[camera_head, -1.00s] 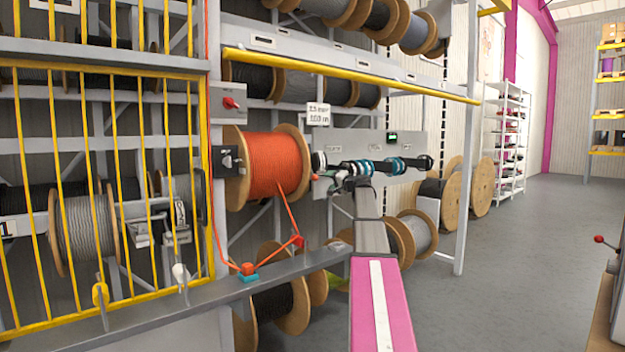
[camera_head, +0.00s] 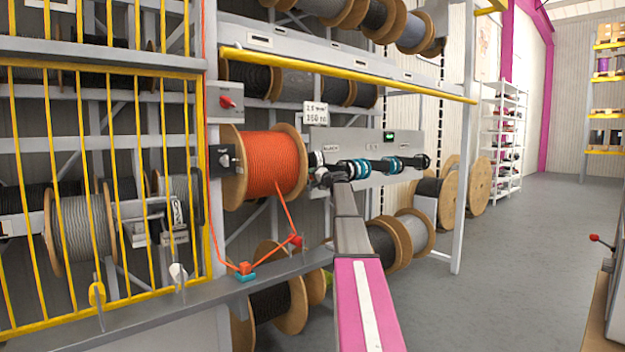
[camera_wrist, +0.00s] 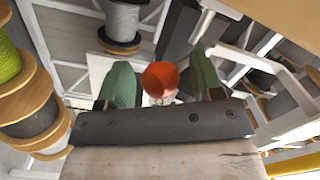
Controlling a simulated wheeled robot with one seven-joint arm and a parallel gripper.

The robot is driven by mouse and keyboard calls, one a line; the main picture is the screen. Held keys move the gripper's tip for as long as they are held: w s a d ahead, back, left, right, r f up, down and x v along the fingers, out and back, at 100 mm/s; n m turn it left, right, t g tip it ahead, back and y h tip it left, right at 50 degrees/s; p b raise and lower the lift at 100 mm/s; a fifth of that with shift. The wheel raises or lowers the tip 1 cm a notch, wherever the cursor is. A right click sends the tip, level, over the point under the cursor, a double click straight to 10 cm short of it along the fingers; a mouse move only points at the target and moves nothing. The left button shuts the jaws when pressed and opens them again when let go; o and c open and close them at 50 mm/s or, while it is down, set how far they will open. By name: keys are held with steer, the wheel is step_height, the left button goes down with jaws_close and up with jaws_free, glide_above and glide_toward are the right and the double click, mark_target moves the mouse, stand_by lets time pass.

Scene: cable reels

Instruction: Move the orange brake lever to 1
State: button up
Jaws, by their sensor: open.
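The orange brake lever shows in the wrist view as a round orange knob (camera_wrist: 160,78). My gripper (camera_wrist: 163,84) is open, with one green finger on each side of the knob. I cannot tell whether either finger touches it. In the head view my gripper (camera_head: 320,178) is at the left end of the grey panel (camera_head: 408,175), just right of the large orange cable reel (camera_head: 272,165). There my wrist hides most of the lever. I cannot read a 1 mark or the lever's setting.
Left of the orange reel are a black switch (camera_head: 228,158) and a grey box with a red knob (camera_head: 227,102). Orange cable runs down to a grey rail (camera_head: 200,293). A yellow cage (camera_head: 108,180) stands at left. The floor at right (camera_head: 520,260) is open.

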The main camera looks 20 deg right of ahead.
jaws_close()
steer(key=shift+s, duration=0.1)
steer(key=shift+s+d+r+g+h, duration=0.1)
steer(key=shift+s+r+g+h, duration=0.15)
steer(key=shift+r+g, duration=0.25)
steer(key=shift+s+d+r+g+h, duration=0.1)
steer(key=shift+s+r+g+h, duration=0.1)
steer(key=shift+r+g, duration=0.25)
steer(key=r+g+h, duration=0.1)
steer(key=r+g, duration=0.1)
steer(key=r+g+h, duration=0.1)
steer(key=r+g, duration=0.1)
steer(key=g, duration=0.1)
steer(key=r+g+h, duration=0.1)
steer(key=r+g, duration=0.2)
steer(key=shift+s+d, duration=0.2)
steer(key=shift+s, duration=0.2)
steer(key=shift+w+r, duration=0.15)
steer(key=shift+r, duration=0.35)
steer(key=shift+a, duration=0.1)
